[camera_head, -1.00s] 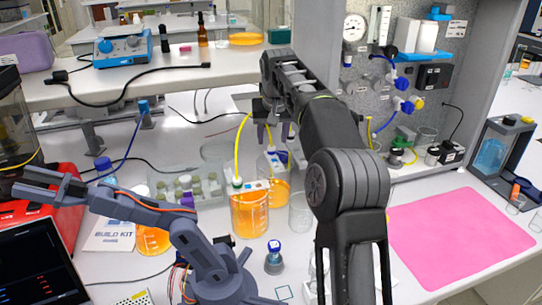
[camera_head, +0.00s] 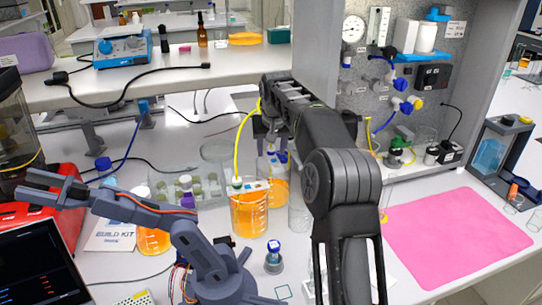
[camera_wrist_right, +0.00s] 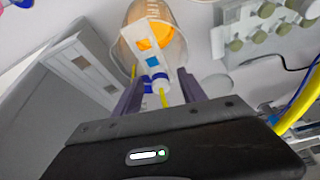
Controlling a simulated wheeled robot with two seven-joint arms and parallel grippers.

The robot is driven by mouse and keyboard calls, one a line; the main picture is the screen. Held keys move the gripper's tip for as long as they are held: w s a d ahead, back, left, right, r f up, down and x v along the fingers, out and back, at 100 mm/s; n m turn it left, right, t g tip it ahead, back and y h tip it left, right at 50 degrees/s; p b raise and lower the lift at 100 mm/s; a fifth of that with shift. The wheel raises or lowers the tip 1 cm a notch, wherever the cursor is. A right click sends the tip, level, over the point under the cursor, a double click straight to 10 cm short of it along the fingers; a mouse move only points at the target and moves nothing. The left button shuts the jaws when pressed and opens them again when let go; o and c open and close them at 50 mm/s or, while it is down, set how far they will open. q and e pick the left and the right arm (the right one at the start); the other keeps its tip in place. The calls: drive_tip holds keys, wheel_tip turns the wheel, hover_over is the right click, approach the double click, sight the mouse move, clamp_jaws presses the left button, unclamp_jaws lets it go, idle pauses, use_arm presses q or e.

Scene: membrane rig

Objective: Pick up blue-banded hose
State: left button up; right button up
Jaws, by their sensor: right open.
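The blue-banded hose shows in the right wrist view as a yellow tube (camera_wrist_right: 164,98) with a white and blue fitting (camera_wrist_right: 155,80). The fitting sits at a pale holder strip across a beaker of orange liquid (camera_wrist_right: 152,40). My right gripper (camera_wrist_right: 158,86) is open, with one finger on each side of the hose near the fitting. No grip shows. In the head view my right gripper (camera_head: 271,138) points down above the rear orange beaker (camera_head: 277,188), and my arm hides much of the hose. My left gripper is not in view.
A front orange beaker (camera_head: 249,212) carries another yellow hose (camera_head: 238,145). A vial rack (camera_head: 185,190) stands left, and a small desktop robot arm (camera_head: 190,245) in front of it. A gauge panel (camera_head: 375,80) stands behind right. The pink mat (camera_head: 455,235) is clear.

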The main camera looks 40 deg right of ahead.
idle(0.4)
clamp_jaws()
idle(0.4)
